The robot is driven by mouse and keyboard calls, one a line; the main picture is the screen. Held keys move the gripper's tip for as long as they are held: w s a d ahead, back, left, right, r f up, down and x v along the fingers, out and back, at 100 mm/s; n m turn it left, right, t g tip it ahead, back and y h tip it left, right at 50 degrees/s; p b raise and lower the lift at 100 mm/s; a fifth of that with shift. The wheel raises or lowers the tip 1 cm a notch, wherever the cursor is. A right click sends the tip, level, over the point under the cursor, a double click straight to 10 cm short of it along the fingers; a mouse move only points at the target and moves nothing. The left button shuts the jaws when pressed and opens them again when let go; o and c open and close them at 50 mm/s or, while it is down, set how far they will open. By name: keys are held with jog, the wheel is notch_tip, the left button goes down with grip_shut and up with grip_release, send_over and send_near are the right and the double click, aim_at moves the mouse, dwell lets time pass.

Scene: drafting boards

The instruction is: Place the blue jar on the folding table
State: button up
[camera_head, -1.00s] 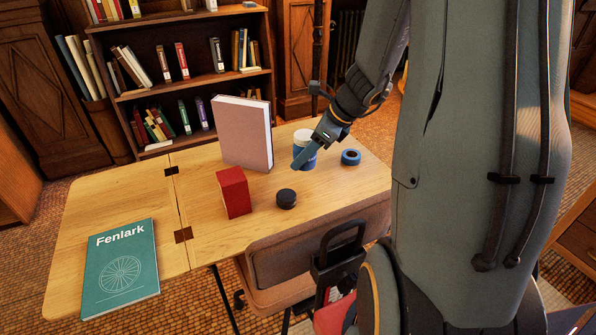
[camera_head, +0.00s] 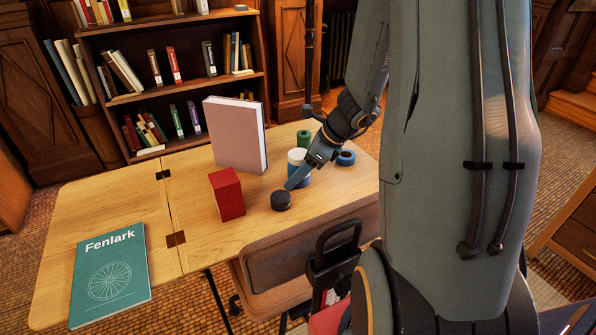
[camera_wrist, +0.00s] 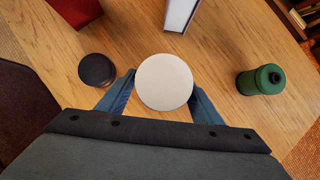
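The blue jar (camera_head: 297,155) has a white lid and is upright at my gripper, over the right part of the wooden folding table (camera_head: 110,195). In the wrist view its round white lid (camera_wrist: 164,82) fills the gap between my two blue fingers. My gripper (camera_head: 297,177) is shut on the jar, with one finger on each side. A finger hides part of the jar's body in the head view. The jar's base is at or just above the tabletop; I cannot tell if it touches.
A dark round tin (camera_head: 281,200) stands close to the jar, with a red box (camera_head: 227,194) farther left. A pink-covered upright book (camera_head: 235,135), green bottle (camera_wrist: 260,80) and blue ring (camera_head: 346,157) are around it. A teal book (camera_head: 110,275) lies on the left leaf.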

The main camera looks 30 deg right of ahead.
jog(key=shift+o, duration=0.2)
jog(key=shift+r, duration=0.25)
jog(key=p+v, duration=0.2)
jog(key=v, duration=0.8)
jog(key=s+a+n+g+h, duration=0.1)
jog(key=s+a+n, duration=0.2)
jog(key=s+n, duration=0.2)
jog(key=s+a+r+n+g+h, duration=0.1)
jog(key=s+n, duration=0.4)
jog(key=n, duration=0.6)
jog(key=s+a+r+n+g+h, duration=0.1)
jog(key=s+a+n+g+h, duration=0.1)
jog(key=s+a+n, duration=0.3)
jog(key=shift+s+n+g+h, duration=0.1)
jog(key=shift+n+g+h, duration=0.2)
jog(key=shift+n, duration=1.6)
